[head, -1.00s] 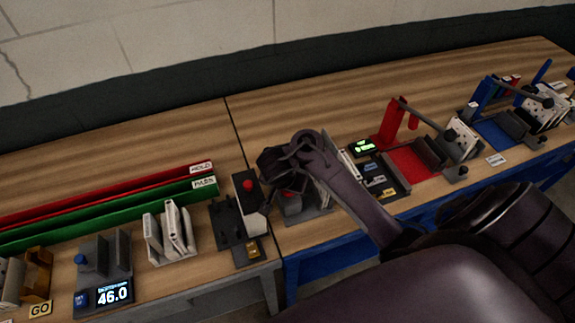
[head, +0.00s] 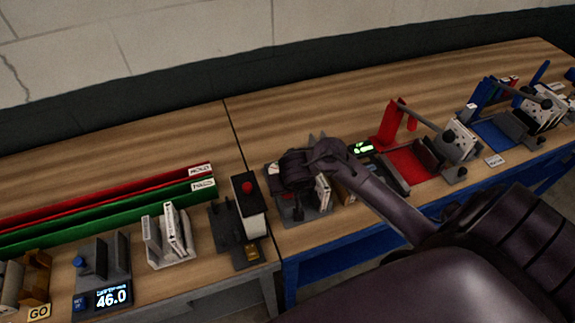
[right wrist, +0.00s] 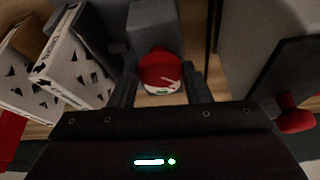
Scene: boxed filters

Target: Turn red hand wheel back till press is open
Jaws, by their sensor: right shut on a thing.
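The red hand wheel (right wrist: 160,72) is in the upper middle of the right wrist view, on the front of a grey block (right wrist: 153,25) that looks like part of the press. The dark fingers of my right gripper (right wrist: 161,88) stand on both sides of the wheel and are shut on it. In the head view my right gripper (head: 295,184) is over the press's dark base (head: 318,214) and hides most of the press. I cannot tell how far the press is open. My left gripper is not in view.
White filters with black triangles (right wrist: 80,62) stand close left of the wheel in the wrist view, and a red knob (right wrist: 295,115) is at the right. A fixture with a red button (head: 247,187) stands left of my gripper; a red fixture (head: 393,125) is to the right.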

